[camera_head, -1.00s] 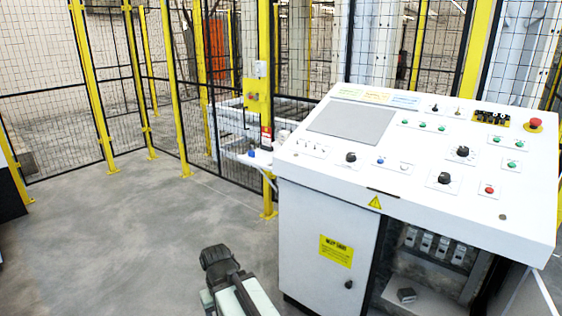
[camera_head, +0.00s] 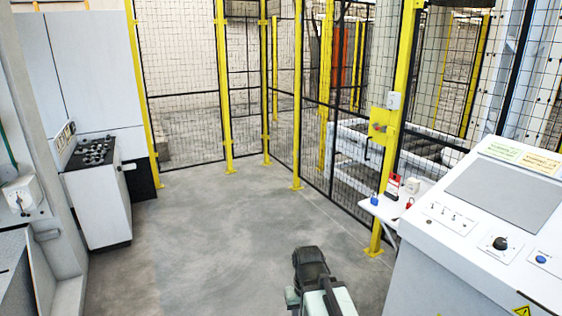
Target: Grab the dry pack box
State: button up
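I cannot make out a dry pack box for certain. A small white shelf (camera_head: 384,207) on the fence, left of the control desk, holds a few small items: a blue one (camera_head: 374,200), a red and dark one (camera_head: 392,187) and a whitish one (camera_head: 412,186). They are too small to name. My arm shows at the bottom centre, with a dark end part (camera_head: 310,264) low over the floor and well apart from the shelf. I cannot make out fingers there, or anything held.
A white control desk (camera_head: 480,240) stands close at the right. A white cabinet with a black control panel (camera_head: 98,205) stands at the left. Yellow-posted mesh fencing (camera_head: 222,90) closes off the back. The grey floor (camera_head: 210,240) between is clear.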

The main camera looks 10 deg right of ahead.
aim_at(412, 186)
jog(key=u, duration=0.2)
jog(key=i, duration=2.15)
jog(key=z, duration=0.35)
jog(key=i, duration=2.25)
jog(key=z, duration=0.65)
jog(key=k, duration=0.7)
jog(key=z, duration=0.1)
jog(key=i, duration=0.9)
jog(key=u, duration=0.1)
